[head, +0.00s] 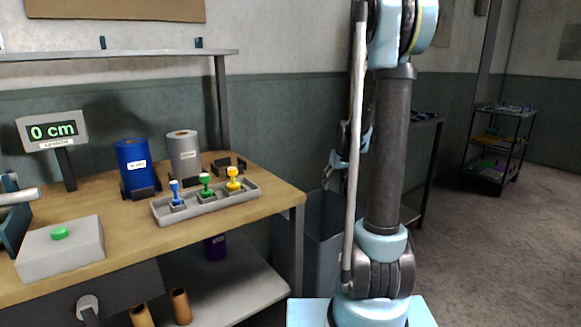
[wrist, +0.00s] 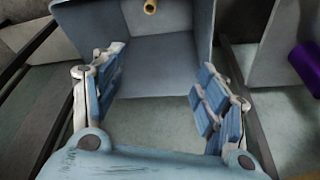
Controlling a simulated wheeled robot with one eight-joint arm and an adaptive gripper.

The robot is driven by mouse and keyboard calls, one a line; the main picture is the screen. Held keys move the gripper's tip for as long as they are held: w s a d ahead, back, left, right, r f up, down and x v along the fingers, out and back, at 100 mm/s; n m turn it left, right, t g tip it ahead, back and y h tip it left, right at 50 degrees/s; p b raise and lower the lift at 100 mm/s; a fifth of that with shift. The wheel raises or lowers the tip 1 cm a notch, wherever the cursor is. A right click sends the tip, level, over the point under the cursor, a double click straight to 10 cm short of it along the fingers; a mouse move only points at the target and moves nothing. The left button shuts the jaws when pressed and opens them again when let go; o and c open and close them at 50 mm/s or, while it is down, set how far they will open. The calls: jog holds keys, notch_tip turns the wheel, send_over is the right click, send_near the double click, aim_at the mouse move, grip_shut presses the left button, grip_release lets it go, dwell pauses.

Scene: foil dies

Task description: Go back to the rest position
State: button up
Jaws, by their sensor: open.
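My gripper (wrist: 160,78) is open, with blue-padded fingers spread wide and nothing between them in the wrist view. In the head view my gripper (head: 337,178) is partly hidden behind my arm, to the right of the workbench and above a grey bin (head: 322,228). The grey bin (wrist: 165,75) also shows beyond the fingers in the wrist view. A small tan cylindrical end (wrist: 150,6) shows at the top of that view.
The wooden workbench (head: 262,212) at left carries a tray (head: 215,206) with blue, green and yellow dies, a blue roll (head: 134,165), a grey roll (head: 183,154) and a display (head: 53,131) reading 0 cm. A shelved cart (head: 497,145) stands far right; open floor lies before it.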

jog(key=s+r, duration=0.4)
jog(key=s, duration=0.7)
jog(key=s+f+m, duration=0.1)
jog(key=s+f, duration=0.1)
jog(key=s, duration=1.1)
jog(key=s+f+m+g+h, duration=0.1)
jog(key=s+f, duration=0.2)
jog(key=s, duration=1)
jog(key=shift+s+m, duration=0.2)
jog(key=shift+m, duration=0.1)
jog(key=shift+d, duration=0.1)
jog(key=shift+w+f, duration=0.2)
jog(key=shift+w, duration=0.25)
